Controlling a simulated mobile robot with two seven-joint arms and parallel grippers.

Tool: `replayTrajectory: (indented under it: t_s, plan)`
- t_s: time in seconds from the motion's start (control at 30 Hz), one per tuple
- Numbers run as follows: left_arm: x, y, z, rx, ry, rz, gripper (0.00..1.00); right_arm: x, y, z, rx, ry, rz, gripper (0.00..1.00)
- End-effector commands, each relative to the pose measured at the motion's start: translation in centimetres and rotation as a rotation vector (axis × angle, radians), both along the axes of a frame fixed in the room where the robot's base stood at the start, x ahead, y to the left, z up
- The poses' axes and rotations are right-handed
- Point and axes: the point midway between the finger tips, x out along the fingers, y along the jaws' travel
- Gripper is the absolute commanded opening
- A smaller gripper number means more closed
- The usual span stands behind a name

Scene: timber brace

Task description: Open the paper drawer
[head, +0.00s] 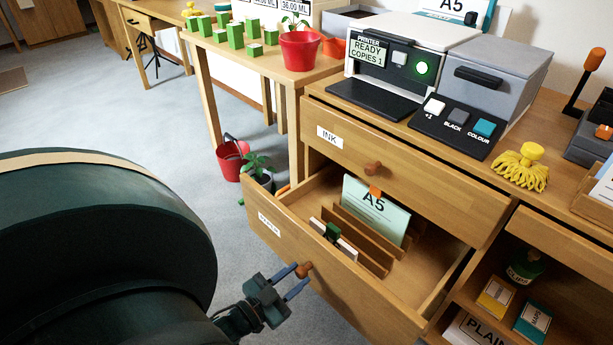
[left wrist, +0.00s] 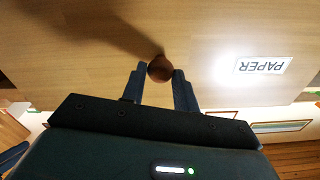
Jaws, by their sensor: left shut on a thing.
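The paper drawer (head: 340,290) is pulled out from the wooden cabinet in the head view, below the drawer labelled INK. Its PAPER label (left wrist: 263,66) shows upside down in the left wrist view. Inside it are wooden dividers, a pale green A5 packet (head: 376,212) and some small items. My left gripper (head: 290,283) is at the front of the drawer, shut on its round brown knob (head: 304,269). The knob also shows between the two fingers in the left wrist view (left wrist: 160,69).
The ink drawer (head: 400,165) above is shut. A printer (head: 400,60) and a yellow brush-like thing (head: 522,168) stand on the cabinet top. A red bucket (head: 231,160) and a potted plant (head: 258,172) stand on the floor behind the drawer. Grey floor lies open to the left.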

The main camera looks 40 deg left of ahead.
Motion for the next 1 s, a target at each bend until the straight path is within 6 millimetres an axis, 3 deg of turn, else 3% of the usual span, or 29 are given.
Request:
replayTrajectory:
  t_s: [0.3,0.73,0.77,1.0]
  plan:
    - [-2.0,0.1,0.0,-0.001,0.001,-0.001,0.0,-0.4,-0.1,-0.5,-0.018,0.02,-0.009,0.36]
    - [-2.2,0.2,-0.1,-0.001,0.001,0.0,0.0,-0.3,-0.1,-0.7,-0.019,0.02,-0.011,0.36]
    - [-2.2,0.2,-0.1,-0.001,0.001,0.0,0.31,-0.3,-0.1,-0.6,-0.019,0.02,-0.012,0.36]
    - [-2.2,0.2,0.0,0.0,0.0,0.0,0.51,-0.2,-0.1,-0.3,-0.017,0.013,-0.012,0.36]
